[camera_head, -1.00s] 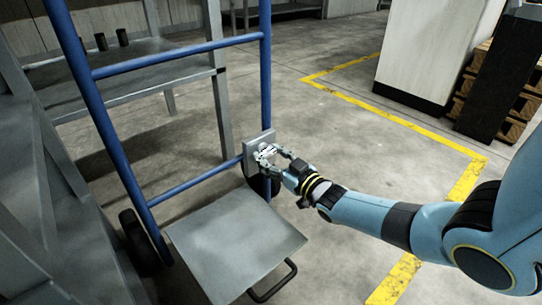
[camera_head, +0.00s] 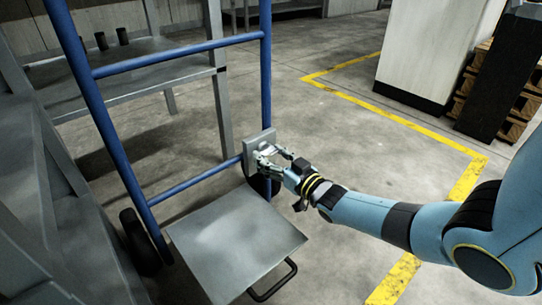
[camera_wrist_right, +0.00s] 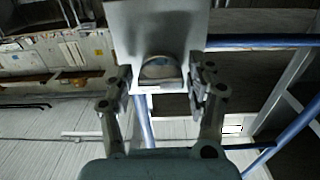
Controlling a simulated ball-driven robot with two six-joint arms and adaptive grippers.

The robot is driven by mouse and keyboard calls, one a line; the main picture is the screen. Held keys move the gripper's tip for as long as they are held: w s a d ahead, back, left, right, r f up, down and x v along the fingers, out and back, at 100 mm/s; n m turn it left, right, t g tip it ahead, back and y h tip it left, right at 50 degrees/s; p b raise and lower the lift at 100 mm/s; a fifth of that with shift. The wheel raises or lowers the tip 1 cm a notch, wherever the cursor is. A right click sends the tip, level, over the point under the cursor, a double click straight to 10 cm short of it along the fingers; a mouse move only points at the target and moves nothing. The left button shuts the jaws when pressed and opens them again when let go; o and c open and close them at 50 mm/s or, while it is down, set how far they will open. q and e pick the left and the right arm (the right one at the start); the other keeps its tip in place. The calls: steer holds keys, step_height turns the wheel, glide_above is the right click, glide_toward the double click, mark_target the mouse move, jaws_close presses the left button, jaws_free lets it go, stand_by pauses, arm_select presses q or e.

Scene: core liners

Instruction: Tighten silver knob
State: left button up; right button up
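The silver knob (camera_wrist_right: 158,68) is a round metal piece on a flat grey plate (camera_wrist_right: 155,25) in the right wrist view. The plate (camera_head: 257,139) also shows in the head view, at the right post of a blue-framed cart. My right gripper (camera_wrist_right: 160,88) is open, with one finger on each side of the knob and visible gaps between. In the head view my right gripper (camera_head: 262,157) is right at the plate, and its fingers partly hide the knob. My left gripper is not in view.
The blue cart frame (camera_head: 180,188) stands upright with a grey base plate (camera_head: 235,245) low in front. A grey shelf (camera_head: 50,200) is at the left and a grey table (camera_head: 140,75) behind. The concrete floor with yellow lines (camera_head: 400,122) is open to the right.

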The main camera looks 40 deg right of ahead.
steer(key=shift+o, duration=0.9)
steer(key=s, duration=1.2)
steer(key=shift+d, duration=0.45)
